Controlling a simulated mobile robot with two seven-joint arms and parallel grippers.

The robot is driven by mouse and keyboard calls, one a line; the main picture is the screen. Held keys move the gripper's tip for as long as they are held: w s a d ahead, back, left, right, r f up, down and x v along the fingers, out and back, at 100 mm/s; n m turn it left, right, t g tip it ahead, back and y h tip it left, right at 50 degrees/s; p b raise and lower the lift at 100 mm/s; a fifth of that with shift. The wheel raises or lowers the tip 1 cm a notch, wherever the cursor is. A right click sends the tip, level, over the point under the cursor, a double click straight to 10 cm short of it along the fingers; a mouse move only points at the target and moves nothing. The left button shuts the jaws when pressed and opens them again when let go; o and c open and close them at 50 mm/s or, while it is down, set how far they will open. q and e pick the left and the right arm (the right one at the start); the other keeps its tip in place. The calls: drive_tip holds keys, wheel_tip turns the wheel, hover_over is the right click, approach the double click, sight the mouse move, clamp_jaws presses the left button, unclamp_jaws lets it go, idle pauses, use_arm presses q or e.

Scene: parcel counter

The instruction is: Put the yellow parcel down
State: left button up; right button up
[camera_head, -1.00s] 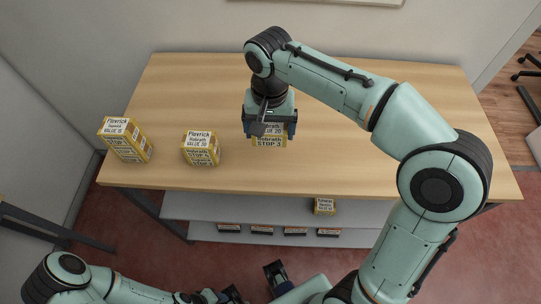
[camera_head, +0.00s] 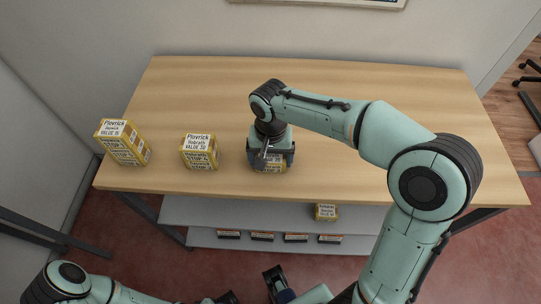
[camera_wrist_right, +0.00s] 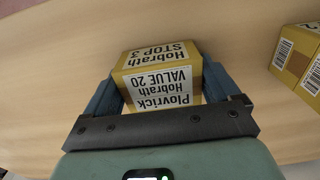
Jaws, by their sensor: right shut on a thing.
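My right gripper (camera_head: 270,160) is shut on a yellow parcel (camera_head: 271,167) with white labels, over the front middle of the wooden counter (camera_head: 390,150). In the right wrist view the parcel (camera_wrist_right: 160,78) sits between the two blue fingers, and its labels read Plovrick, Hobrath, VALUE 20 and STOP 3, upside down. The parcel is at or very near the counter top; I cannot tell whether it touches. My left arm (camera_head: 65,285) is low at the bottom left, and its gripper is partly cut off by the bottom edge, its opening unclear.
A similar yellow parcel (camera_head: 200,154) stands to the left of the held one, and another (camera_head: 122,144) stands at the counter's left end. A small yellow parcel (camera_head: 326,212) is on the shelf (camera_head: 260,213) below. The counter's right side and back are clear.

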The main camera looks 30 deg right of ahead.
sight(270, 156)
drive_tip(key=shift+f, duration=0.15)
drive_tip(key=o, duration=0.9)
drive_tip(key=shift+c, duration=0.2)
drive_tip(key=shift+r, duration=0.35)
wheel_tip(270, 156, up, 12)
drive_tip(key=p, duration=0.2)
drive_tip(key=shift+f, duration=0.15)
